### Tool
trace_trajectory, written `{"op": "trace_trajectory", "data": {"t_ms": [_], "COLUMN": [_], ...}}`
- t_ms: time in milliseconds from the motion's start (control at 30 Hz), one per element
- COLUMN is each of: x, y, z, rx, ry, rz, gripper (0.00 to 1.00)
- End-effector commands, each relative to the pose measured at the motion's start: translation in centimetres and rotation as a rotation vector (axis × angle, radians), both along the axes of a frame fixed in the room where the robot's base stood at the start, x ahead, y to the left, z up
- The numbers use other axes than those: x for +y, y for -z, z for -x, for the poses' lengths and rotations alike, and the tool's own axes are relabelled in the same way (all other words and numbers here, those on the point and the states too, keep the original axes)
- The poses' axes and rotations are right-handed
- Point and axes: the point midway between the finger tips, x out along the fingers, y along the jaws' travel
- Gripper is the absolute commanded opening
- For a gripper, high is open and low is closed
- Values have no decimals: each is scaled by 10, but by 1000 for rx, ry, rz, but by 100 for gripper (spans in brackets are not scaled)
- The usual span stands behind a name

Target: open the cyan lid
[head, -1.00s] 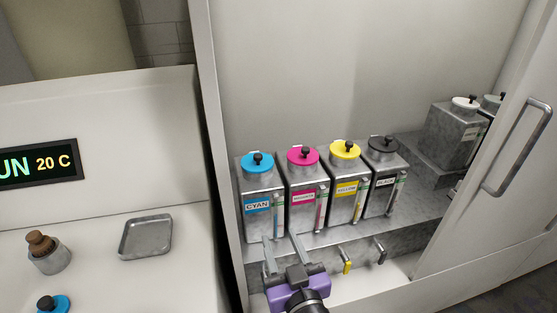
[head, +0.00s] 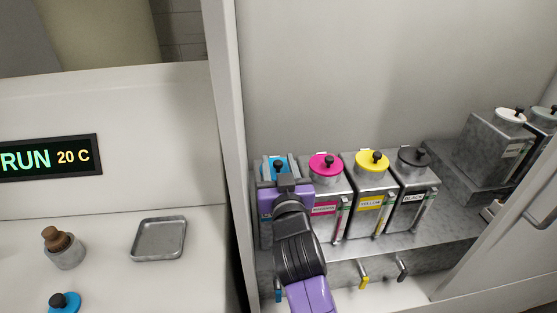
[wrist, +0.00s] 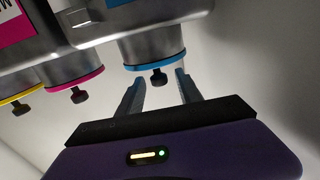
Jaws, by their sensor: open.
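The cyan lid (head: 274,166) tops the leftmost metal canister. My gripper (head: 279,164) is in front of it and hides most of that canister and its label. In the wrist view, which shows the canisters upside down, the cyan lid (wrist: 153,64) has a small black knob (wrist: 158,77). My gripper (wrist: 157,84) is open there, with one finger on either side of the knob. I see no finger closed on it. The lid sits on its canister neck.
Magenta (head: 325,165), yellow (head: 372,161) and black (head: 412,157) lidded canisters stand in a row to the right, the magenta one close to my gripper. A cabinet edge (head: 225,140) rises on the left. A metal tray (head: 159,238) and a brown-stoppered pot (head: 64,250) are on the left counter.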

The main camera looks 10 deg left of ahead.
Motion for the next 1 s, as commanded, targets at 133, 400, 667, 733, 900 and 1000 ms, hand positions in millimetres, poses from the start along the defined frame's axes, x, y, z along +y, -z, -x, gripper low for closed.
{"op": "trace_trajectory", "data": {"t_ms": [133,400,667,733,900,1000], "x": [2,2,2,2,2,2], "y": [0,0,0,0,0,0], "z": [-8,-9,-9,-9,-8,-8], "rx": [1,0,0,1,1,1], "ry": [1,0,0,0,0,0], "rz": [0,0,0,0,0,0], "gripper": [43,43,0,0,0,0]}}
